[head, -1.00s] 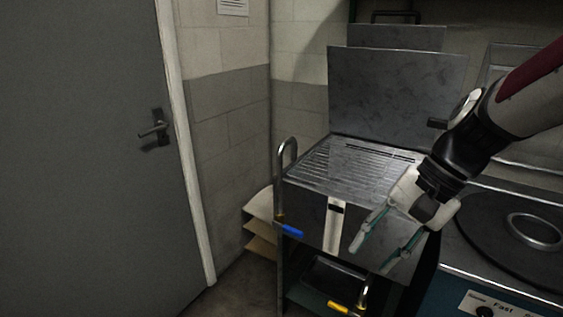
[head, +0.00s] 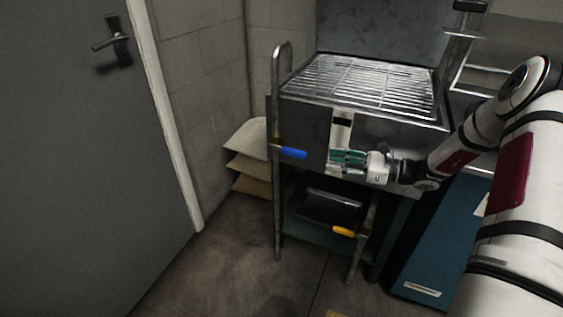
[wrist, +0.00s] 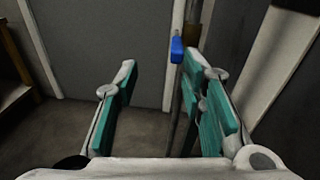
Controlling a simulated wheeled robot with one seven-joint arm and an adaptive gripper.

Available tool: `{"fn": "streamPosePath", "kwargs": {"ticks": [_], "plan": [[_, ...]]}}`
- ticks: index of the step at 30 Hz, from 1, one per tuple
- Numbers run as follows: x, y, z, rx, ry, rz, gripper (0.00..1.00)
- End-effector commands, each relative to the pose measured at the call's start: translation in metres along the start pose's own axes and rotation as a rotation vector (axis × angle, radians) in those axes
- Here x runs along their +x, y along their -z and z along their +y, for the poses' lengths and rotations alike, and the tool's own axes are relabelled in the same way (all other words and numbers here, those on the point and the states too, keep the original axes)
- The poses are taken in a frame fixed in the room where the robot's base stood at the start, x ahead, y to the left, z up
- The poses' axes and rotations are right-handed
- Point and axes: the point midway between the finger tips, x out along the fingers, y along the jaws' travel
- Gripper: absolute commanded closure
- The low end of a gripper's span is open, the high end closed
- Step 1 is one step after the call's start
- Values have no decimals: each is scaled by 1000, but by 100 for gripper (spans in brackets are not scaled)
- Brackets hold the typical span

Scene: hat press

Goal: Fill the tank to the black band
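The tank is a metal box (head: 395,133) with a slotted grate on top. A pale gauge strip (head: 341,131) with a black band near its top runs down its front; my gripper partly covers the lower end. A pipe (head: 276,110) with a blue lever (head: 293,153) stands at the left corner. A yellow lever (head: 343,231) sits on a lower pipe. My gripper (head: 338,162) is in front of the tank, pointing left, right of the blue lever. In the wrist view my gripper (wrist: 165,88) is open and empty, with the blue lever (wrist: 177,50) ahead, apart, near the right finger. No water level is discernible.
A black tray (head: 330,207) sits on the shelf below the tank. Tan sacks (head: 250,170) are stacked left of it. A blue-green cabinet (head: 440,240) stands at the right, partly behind my arm. A grey door (head: 70,170) is at the left; the floor before it is clear.

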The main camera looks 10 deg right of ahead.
Motion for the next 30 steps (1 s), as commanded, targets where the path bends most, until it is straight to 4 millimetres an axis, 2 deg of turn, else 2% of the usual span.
{"fn": "streamPosePath", "kwargs": {"ticks": [1, 3, 7, 11, 24, 30], "plan": [[-4, 14, -7, 26, 31, -23, 63], [-8, 23, -13, 50, 62, -45, 63], [-10, 30, -19, 70, 90, -64, 63], [-1, 30, -20, 71, 89, -66, 63], [80, 26, -26, 69, 86, -64, 63], [110, 24, -29, 69, 87, -64, 63]]}}
